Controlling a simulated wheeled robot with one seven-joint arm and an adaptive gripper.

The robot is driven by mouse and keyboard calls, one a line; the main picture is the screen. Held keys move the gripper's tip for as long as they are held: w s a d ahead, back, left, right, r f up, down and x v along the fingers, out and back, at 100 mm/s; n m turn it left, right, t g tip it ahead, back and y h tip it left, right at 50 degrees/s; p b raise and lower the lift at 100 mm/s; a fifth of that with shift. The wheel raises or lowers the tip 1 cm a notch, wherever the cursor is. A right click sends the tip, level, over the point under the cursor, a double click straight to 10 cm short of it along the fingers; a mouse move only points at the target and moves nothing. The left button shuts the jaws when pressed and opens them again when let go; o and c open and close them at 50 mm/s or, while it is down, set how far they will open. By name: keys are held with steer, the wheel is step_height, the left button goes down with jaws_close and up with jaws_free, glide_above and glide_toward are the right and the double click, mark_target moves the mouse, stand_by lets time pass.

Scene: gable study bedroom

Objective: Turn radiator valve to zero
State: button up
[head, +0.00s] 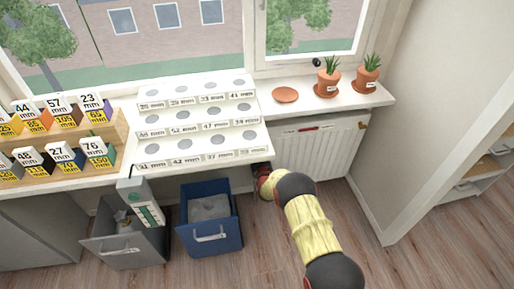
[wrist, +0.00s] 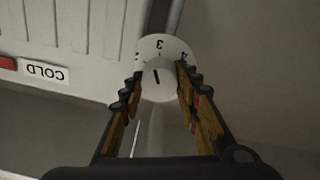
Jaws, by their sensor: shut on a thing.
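The white radiator (head: 315,155) hangs under the window sill. In the wrist view a round white valve knob (wrist: 158,86) sits in front of a white numbered dial (wrist: 160,42). A 3 shows at the dial's top, a partly hidden number at its left and a 4 at its right. A short dark mark on the knob lies just below the 3. My gripper (wrist: 158,84) is shut on the knob, one finger on each side. In the head view my gripper (head: 265,182) is at the radiator's left end, and the valve is hidden there.
A COLD label (wrist: 43,71) and a red marker (wrist: 7,62) are on the radiator. Potted plants (head: 328,85) and an empty saucer (head: 285,95) stand on the sill above. A blue bin (head: 209,222) and a grey bin (head: 125,248) stand left of my arm.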

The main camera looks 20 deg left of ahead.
steer(key=n, duration=0.7)
steer(key=shift+f, duration=0.1)
steer(key=n, duration=0.4)
steer(key=shift+s+a, duration=0.1)
steer(key=n, duration=0.4)
steer(key=shift+f+n+y, duration=0.15)
steer(key=shift+n+y, duration=0.15)
steer(key=n, duration=0.3)
steer(key=shift+n, duration=0.4)
steer(key=n, duration=0.3)
steer(key=shift+f+n, duration=0.1)
steer(key=shift+n, duration=0.3)
steer(key=n, duration=0.3)
steer(key=shift+f+n, duration=0.1)
steer(key=shift+n, duration=0.2)
steer(key=shift+n+g, duration=0.3)
steer(key=shift+n, duration=1.7)
